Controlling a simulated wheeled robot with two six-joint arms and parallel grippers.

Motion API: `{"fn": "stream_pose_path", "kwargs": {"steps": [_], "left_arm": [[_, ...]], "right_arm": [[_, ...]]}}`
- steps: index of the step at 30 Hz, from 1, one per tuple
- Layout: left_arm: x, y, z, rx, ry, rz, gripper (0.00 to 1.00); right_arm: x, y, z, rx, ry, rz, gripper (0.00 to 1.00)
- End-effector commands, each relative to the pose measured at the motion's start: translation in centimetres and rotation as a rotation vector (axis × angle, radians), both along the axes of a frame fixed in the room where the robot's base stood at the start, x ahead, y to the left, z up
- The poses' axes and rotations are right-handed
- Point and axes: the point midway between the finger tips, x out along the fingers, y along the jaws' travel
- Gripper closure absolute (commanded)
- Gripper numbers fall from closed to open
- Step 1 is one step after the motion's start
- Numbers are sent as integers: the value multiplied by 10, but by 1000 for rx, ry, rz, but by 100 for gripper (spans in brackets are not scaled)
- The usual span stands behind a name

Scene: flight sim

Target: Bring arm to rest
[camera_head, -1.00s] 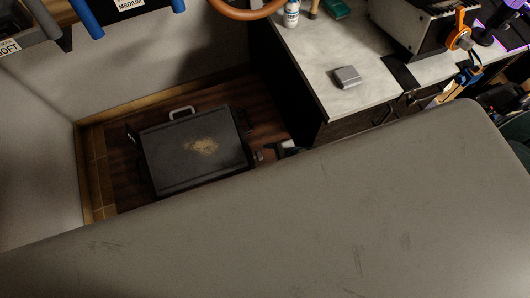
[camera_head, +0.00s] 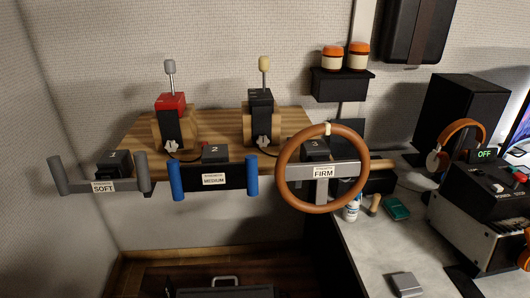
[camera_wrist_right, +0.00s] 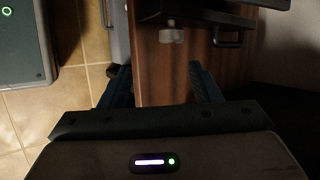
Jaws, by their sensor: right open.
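My right gripper (camera_wrist_right: 160,88) shows in the right wrist view, with its two dark fingers spread apart and nothing between them. Beyond the fingers is a brown wood-grain panel (camera_wrist_right: 184,72) with a dark handle (camera_wrist_right: 227,42). I cannot tell how far the panel is from the fingertips. The head view shows neither of my arms. My left gripper is in no current view.
A wooden shelf (camera_head: 225,133) holds two levers, with grey and blue yokes and a brown steering wheel (camera_head: 283,188) along its front. A light worktop (camera_head: 370,250) with several items is at right. Pale floor tiles (camera_wrist_right: 85,80) show in the wrist view.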

Motion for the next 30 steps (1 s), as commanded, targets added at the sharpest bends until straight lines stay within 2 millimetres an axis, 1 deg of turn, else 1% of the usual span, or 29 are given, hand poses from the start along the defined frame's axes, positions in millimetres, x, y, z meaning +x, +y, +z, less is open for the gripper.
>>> {"fn": "stream_pose_path", "kwargs": {"steps": [1, 2, 3, 5, 6, 8, 9, 11, 12, 14, 15, 18, 21, 25, 30], "left_arm": [[0, 0, 0, 0, 0, 0, 64], [0, 0, 0, 0, 0, 0, 64], [0, 0, 0, 0, 0, 0, 64], [0, 0, 0, 0, 0, 0, 64], [1, 0, 0, 0, 0, 0, 64], [1, 1, 0, 1, -1, 0, 64], [2, 1, 0, 1, -2, 0, 64], [4, 1, 0, 1, -4, 0, 64], [6, 1, 0, 1, -5, 0, 64], [8, 1, 0, 1, -8, -1, 64], [10, 1, 0, 1, -10, 0, 64], [13, 1, 0, 1, -13, 0, 64], [13, 1, 1, 1, -14, 0, 64], [12, 1, 0, 1, -13, 0, 64], [8, 0, 0, 1, -8, -1, 64]], "right_arm": [[-7, -6, -21, -46, 11, 29, 43], [-12, -11, -36, -85, 15, 56, 43], [-20, -18, -58, -142, 21, 102, 43], [-37, -30, -94, -242, 33, 187, 43], [-50, -40, -118, -310, 42, 254, 43], [-73, -54, -152, -408, 57, 363, 43], [-90, -63, -172, -470, 68, 441, 43], [-117, -77, -201, -554, 84, 567, 43], [-135, -86, -219, -607, 95, 654, 43], [-164, -99, -241, -674, 109, 787, 43], [-183, -106, -254, -711, 117, 874, 43], [-224, -122, -277, -778, 131, 1067, 43], [-254, -132, -290, -814, 136, 1211, 43], [-273, -138, -297, -833, 135, 1306, 43], [-277, -139, -298, -837, 134, 1325, 43]]}}
